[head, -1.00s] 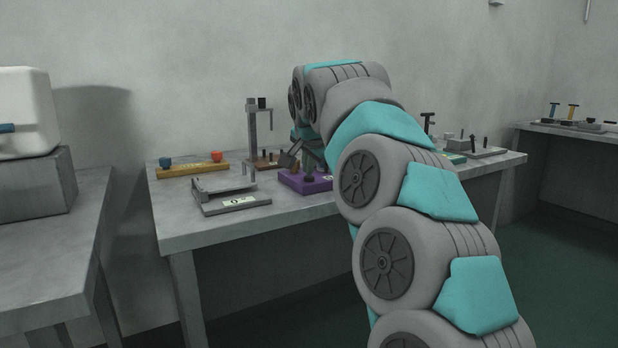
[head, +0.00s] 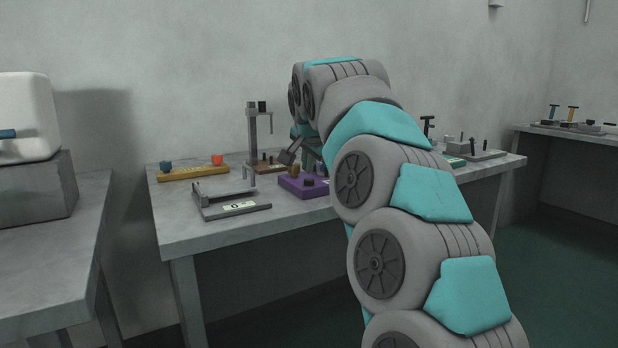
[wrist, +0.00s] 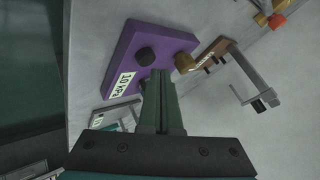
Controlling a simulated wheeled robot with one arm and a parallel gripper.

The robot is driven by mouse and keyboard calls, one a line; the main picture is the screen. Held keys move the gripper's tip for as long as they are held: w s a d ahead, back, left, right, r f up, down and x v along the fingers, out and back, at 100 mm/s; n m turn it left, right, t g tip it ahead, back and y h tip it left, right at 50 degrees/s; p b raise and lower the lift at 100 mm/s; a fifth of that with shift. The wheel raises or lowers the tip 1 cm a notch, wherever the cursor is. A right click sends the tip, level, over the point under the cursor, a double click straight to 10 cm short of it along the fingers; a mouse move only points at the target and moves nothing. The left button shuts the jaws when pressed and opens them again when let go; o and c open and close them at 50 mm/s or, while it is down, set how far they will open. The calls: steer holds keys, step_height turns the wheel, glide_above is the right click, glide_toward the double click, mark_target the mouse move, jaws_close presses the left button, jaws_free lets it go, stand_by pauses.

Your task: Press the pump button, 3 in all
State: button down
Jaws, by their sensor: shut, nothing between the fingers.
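The purple pump block (head: 292,187) lies on the middle table, with a round black button (head: 308,182) and a brown knob (head: 294,170) on top. In the wrist view the purple block (wrist: 125,68) bears a label reading 10 kPa (wrist: 122,85). The black button (wrist: 145,56) is just left of my fingertips, and the brown knob (wrist: 183,62) is to their right. My gripper (wrist: 160,74) is shut and empty, its tips over the block. Contact with the button cannot be told. In the head view my arm hides most of the gripper.
A grey device with a display reading 0 (head: 238,206) stands at the table's front left. A yellow bar (head: 190,173) with blue and red knobs lies behind it. A tall post stand (head: 253,135) rises behind the pump. More fixtures (head: 475,152) stand right.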

mark_target(308, 181)
steer(key=shift+r, duration=0.1)
steer(key=shift+r+p, duration=1.75)
steer(key=shift+r, duration=0.75)
stand_by(0.9)
